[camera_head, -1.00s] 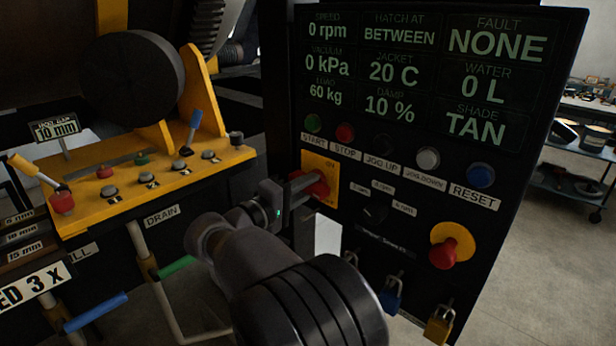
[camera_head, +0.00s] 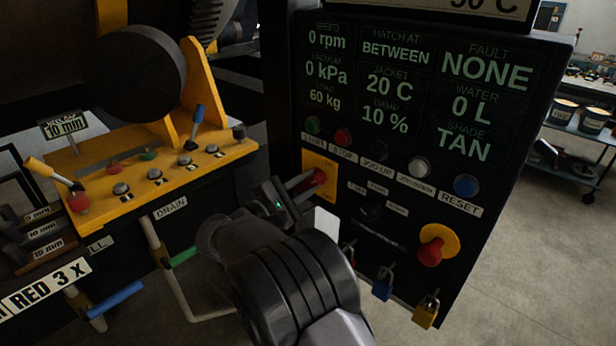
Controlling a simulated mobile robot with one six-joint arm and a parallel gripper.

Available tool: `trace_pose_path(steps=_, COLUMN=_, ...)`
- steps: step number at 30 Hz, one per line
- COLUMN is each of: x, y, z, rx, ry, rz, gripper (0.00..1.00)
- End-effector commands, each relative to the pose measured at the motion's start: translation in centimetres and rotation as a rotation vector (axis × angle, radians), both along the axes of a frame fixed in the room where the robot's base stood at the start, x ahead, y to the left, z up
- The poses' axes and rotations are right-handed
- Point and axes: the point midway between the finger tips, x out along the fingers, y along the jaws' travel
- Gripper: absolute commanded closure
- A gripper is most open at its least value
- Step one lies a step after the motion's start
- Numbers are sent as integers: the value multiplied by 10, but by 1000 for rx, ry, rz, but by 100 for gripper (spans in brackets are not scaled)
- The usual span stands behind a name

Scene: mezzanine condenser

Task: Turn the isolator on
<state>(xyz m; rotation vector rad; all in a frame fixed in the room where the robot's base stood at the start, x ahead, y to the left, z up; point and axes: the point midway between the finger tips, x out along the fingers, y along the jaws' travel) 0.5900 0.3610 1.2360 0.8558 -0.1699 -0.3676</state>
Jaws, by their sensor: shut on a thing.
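The isolator is a red rotary handle (camera_head: 319,176) on a yellow plate (camera_head: 314,158), at the left side of the black control panel (camera_head: 390,235). My gripper (camera_head: 305,184) reaches it from the lower left. Its two fingers are shut on the red handle and hide part of it. The fingers slant up to the right. Any on or off lettering on the plate is too small to read.
Start, stop, jog and reset buttons sit above the isolator. A red emergency button (camera_head: 432,252) on a yellow disc is lower right, above hanging padlocks (camera_head: 383,284). A yellow lever console (camera_head: 150,180) stands left.

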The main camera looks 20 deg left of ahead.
Motion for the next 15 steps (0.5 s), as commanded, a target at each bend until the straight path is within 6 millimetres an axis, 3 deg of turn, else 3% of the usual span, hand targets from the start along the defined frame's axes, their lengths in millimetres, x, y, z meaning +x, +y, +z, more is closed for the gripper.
trace_pose_path(steps=15, x=0, y=0, z=0, rx=-91, ry=38, rz=1, gripper=100)
